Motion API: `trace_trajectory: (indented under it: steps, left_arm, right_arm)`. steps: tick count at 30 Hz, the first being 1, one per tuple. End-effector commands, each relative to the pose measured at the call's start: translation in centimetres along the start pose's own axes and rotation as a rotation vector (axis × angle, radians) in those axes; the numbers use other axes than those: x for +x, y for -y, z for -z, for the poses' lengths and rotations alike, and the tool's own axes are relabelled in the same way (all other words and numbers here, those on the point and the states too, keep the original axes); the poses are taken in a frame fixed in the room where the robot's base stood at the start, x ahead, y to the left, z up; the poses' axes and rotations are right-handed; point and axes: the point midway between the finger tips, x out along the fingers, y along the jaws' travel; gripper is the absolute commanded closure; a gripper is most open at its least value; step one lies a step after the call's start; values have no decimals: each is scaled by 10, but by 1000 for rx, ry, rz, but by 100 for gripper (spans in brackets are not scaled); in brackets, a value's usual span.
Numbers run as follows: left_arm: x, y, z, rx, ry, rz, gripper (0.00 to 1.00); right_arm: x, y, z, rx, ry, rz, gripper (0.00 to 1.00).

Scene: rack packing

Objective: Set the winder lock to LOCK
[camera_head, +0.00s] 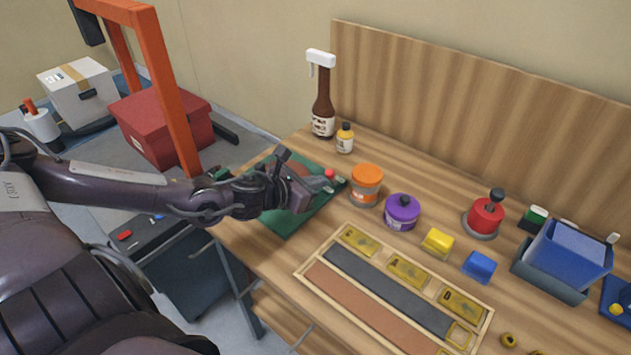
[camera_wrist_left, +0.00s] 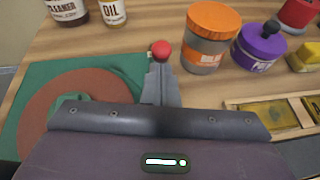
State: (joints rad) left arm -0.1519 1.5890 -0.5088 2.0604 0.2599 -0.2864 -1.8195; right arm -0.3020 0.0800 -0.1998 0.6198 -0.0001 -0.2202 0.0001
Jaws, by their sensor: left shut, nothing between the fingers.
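A green board (camera_head: 292,222) lies at the left end of the bench. A reddish-brown round part (camera_wrist_left: 70,100) sits on it in the left wrist view. A red ball knob (camera_head: 329,174) stands at the board's far right side; I read it as the winder lock's handle, but no LOCK marking is legible. My left gripper (camera_head: 316,184) is over the board, shut and empty. In the left wrist view its fingertips (camera_wrist_left: 160,72) are just below the red knob (camera_wrist_left: 161,49); I cannot tell whether they touch. My gripper hides part of the board. My right gripper is not in view.
An orange-lidded jar (camera_head: 366,185) and a purple tin (camera_head: 402,212) stand right of the board. A brown spray bottle (camera_head: 323,105) and a small oil bottle (camera_head: 345,138) stand behind it. A wooden tray (camera_head: 302,272) lies in front; a red device (camera_head: 486,216) is farther right.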

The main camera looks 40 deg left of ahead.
Motion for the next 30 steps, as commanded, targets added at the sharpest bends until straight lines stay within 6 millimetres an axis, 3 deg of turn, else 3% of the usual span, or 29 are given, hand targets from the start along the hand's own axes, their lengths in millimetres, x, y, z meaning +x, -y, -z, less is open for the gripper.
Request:
trace_trajectory:
  steps: [30]
  left_arm:
    - [0,-2,-11,-13,-113,12,100]
  right_arm:
    - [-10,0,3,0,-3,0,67]
